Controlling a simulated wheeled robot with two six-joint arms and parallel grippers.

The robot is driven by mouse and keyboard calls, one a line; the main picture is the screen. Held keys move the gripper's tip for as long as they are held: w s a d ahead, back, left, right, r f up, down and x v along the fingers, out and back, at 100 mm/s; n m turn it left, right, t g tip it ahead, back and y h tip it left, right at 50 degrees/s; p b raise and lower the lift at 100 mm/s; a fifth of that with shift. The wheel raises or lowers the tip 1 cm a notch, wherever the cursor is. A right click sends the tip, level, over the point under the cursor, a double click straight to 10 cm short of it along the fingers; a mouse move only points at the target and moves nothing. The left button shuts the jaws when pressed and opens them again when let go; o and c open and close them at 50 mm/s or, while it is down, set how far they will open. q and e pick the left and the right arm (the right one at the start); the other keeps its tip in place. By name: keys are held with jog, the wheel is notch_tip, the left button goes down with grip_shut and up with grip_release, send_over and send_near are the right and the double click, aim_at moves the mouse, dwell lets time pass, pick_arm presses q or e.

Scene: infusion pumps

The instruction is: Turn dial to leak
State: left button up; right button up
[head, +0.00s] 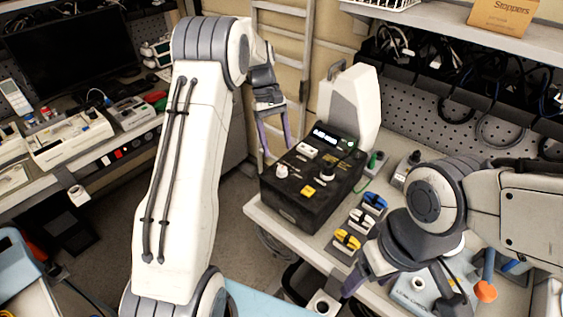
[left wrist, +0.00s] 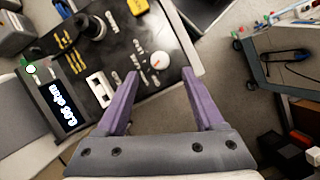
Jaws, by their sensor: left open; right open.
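The pump tester is a black box (head: 310,190) with a lit display (head: 333,137) on the bench corner. Its white dial (head: 281,171) with a red mark also shows in the left wrist view (left wrist: 160,60). I cannot read the dial's labels. My left gripper (head: 277,148) is open and empty above the box's left side. In the left wrist view its fingertips (left wrist: 160,74) point at the dial, one to each side, apart from it. My right gripper (head: 352,284) is open, low over the bench front, away from the box.
Blue and yellow connectors (head: 360,222) lie right of the box. A grey-white upright housing (head: 350,105) stands behind the box. The floor left of the bench is open.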

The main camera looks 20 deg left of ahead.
aim_at(282, 168)
pick_arm(q)
jog(key=p+x, duration=0.1)
jog(key=x, duration=0.5)
jog(key=shift+s+d+f, duration=0.1)
jog(key=shift+f, duration=0.15)
jog(key=shift+c, duration=0.3)
grip_shut()
jog(key=shift+m+p, duration=0.3)
jog(key=shift+m, duration=0.1)
jog(key=m+y, duration=0.1)
jog(key=m, duration=0.1)
jog(key=shift+d+r+m+g+p, duration=0.1)
jog(key=shift+m+g+p, duration=0.3)
jog(key=m+y, duration=0.1)
jog(key=m, duration=0.1)
jog(key=m+y, duration=0.1)
jog(key=m, duration=0.2)
jog(key=shift+w+d, duration=0.1)
jog(key=shift+w, duration=0.1)
jog(key=shift+m, duration=0.3)
